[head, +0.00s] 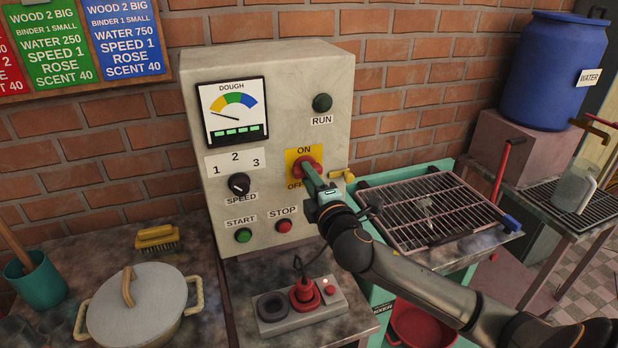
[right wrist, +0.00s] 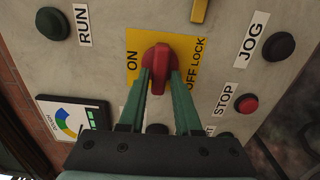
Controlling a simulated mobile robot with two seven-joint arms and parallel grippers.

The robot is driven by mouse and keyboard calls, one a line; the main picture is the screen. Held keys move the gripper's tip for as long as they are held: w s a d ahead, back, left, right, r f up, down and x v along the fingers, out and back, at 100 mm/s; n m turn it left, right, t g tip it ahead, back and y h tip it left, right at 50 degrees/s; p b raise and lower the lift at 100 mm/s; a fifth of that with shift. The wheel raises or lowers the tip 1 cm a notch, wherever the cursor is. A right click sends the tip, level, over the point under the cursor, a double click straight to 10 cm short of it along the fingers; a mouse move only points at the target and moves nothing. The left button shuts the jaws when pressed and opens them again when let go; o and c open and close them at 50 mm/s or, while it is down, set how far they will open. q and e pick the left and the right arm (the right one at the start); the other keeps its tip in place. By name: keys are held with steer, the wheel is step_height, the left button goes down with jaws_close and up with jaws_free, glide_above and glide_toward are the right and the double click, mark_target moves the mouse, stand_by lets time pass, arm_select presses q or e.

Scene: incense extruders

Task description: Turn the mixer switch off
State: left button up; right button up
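The mixer switch is a red rotary knob (head: 306,168) on a yellow plate (head: 292,154) marked ON above and OFF below, on the grey control box. In the right wrist view the red knob (right wrist: 158,62) sits between the ON and OFF LOCK labels, its raised grip running up and down the picture. My right gripper (head: 312,177) reaches it from below right. Its two green fingers (right wrist: 161,82) lie on either side of the knob and appear to touch it. The fingers partly cover the knob and the OFF label. My left gripper is not in view.
The control box (head: 240,190) also has a dough gauge (head: 233,110), speed dial (head: 239,184), RUN, START and STOP (head: 284,226) buttons. A yellow-handled lock part (head: 343,176) is close beside the gripper.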

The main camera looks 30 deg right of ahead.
steer(key=shift+o, duration=1.3)
steer(key=b+v, duration=0.2)
steer(key=v, duration=1)
steer(key=shift+s, duration=0.3)
steer(key=s+a+f+m+g+y, duration=0.1)
steer(key=s+f+m+g, duration=0.3)
steer(key=f, duration=0.5)
steer(key=s+a+f+m+g, duration=0.1)
steer(key=s+f+m+g, duration=0.3)
steer(key=f, duration=0.4)
steer(key=s+a+f+m+g+y, duration=0.4)
steer(key=s+a+f+m+g, duration=0.2)
steer(key=s+a+f, duration=0.35)
steer(key=w+a+f+t+y, duration=0.1)
steer(key=f+t, duration=0.4)
steer(key=f, duration=0.5)
steer(key=shift+w+a+f+n+t+y, duration=0.35)
steer(key=shift+w+a, duration=0.3)
steer(key=shift+w, duration=0.4)
